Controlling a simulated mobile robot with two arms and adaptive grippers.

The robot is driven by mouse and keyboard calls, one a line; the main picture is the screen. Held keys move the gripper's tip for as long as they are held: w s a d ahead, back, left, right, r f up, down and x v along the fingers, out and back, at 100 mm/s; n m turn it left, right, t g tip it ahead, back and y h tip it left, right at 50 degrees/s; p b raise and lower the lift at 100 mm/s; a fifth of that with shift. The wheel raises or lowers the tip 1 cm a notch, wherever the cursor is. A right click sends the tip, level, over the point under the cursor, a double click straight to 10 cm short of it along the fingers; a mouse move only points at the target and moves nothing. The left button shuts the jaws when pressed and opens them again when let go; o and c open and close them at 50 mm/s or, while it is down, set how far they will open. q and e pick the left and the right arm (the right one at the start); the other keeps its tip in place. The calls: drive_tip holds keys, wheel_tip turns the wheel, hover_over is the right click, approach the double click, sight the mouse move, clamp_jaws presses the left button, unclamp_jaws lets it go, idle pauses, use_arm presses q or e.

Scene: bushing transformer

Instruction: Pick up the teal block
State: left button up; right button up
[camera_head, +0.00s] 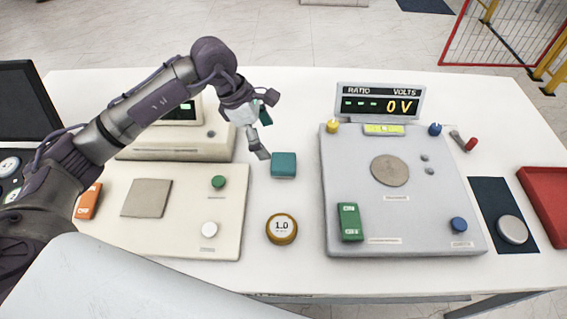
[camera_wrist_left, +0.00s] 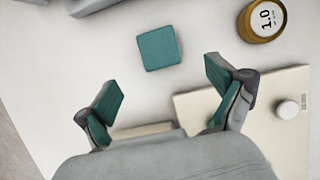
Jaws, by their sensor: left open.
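The teal block (camera_head: 284,165) stands on the white table between the two instrument panels. It also shows in the left wrist view (camera_wrist_left: 159,48) as a teal square beyond my fingertips. My left gripper (camera_head: 262,132) is open and empty, above and a little to the left of the block in the head view. In the left wrist view its two teal-padded fingers (camera_wrist_left: 162,86) are spread wide, with the block ahead of the gap and not touched. My right gripper is not in view.
A round 1.0 weight (camera_head: 281,229) sits in front of the block. The grey ratio panel (camera_head: 404,207) is on the right, the cream panel (camera_head: 177,230) on the left. Farther right are a dark mat (camera_head: 489,190) and a red tray (camera_head: 548,187). Bare table surrounds the block.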

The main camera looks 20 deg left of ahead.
sight(282, 161)
use_arm(q)
drive_tip(key=x, duration=0.4)
drive_tip(key=shift+f+p, duration=0.1)
drive_tip(key=shift+p, duration=0.3)
drive_tip(key=shift+w+d+f, duration=0.1)
drive_tip(key=shift+d+f, duration=0.05)
drive_tip(key=shift+f, duration=0.1)
drive_tip(key=p+x, duration=0.2)
drive_tip(key=x, duration=0.1)
drive_tip(key=shift+w+d+f, duration=0.1)
drive_tip(key=shift+d+f, duration=0.05)
drive_tip(key=shift+f, duration=0.1)
drive_tip(key=shift+d+f, duration=0.15)
drive_tip(key=shift+f, duration=0.35)
drive_tip(key=shift+w, duration=0.1)
drive_tip(key=c, duration=1.3)
drive_tip(key=shift+r, duration=0.1)
